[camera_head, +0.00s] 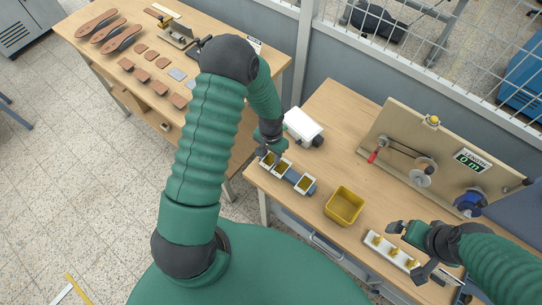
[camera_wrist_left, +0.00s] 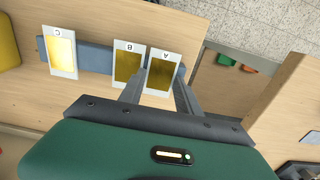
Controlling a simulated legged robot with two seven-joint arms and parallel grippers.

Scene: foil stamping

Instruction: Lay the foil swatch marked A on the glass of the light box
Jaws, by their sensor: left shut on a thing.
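The foil swatch marked A (camera_wrist_left: 162,72) is a white-framed card with a dark gold middle. My left gripper (camera_wrist_left: 160,76) is shut on it, a finger at each side; the left finger crosses the gap to the middle swatch (camera_wrist_left: 127,62). Swatch A is at the end of a blue-grey holder (camera_wrist_left: 93,57), and I cannot tell whether it still touches it. The left gripper shows small in the head view (camera_head: 269,150). The light box (camera_head: 302,126) is a white box just behind the holder. My right gripper (camera_head: 408,251) is open at the right.
Swatch C (camera_wrist_left: 60,52) lies at the holder's other end. A yellow bin (camera_head: 344,206) stands right of the holder. A pale block with brass pieces (camera_head: 391,250) is beside my right gripper. A board with reels (camera_head: 420,160) stands behind. Another table (camera_head: 135,85) is at left.

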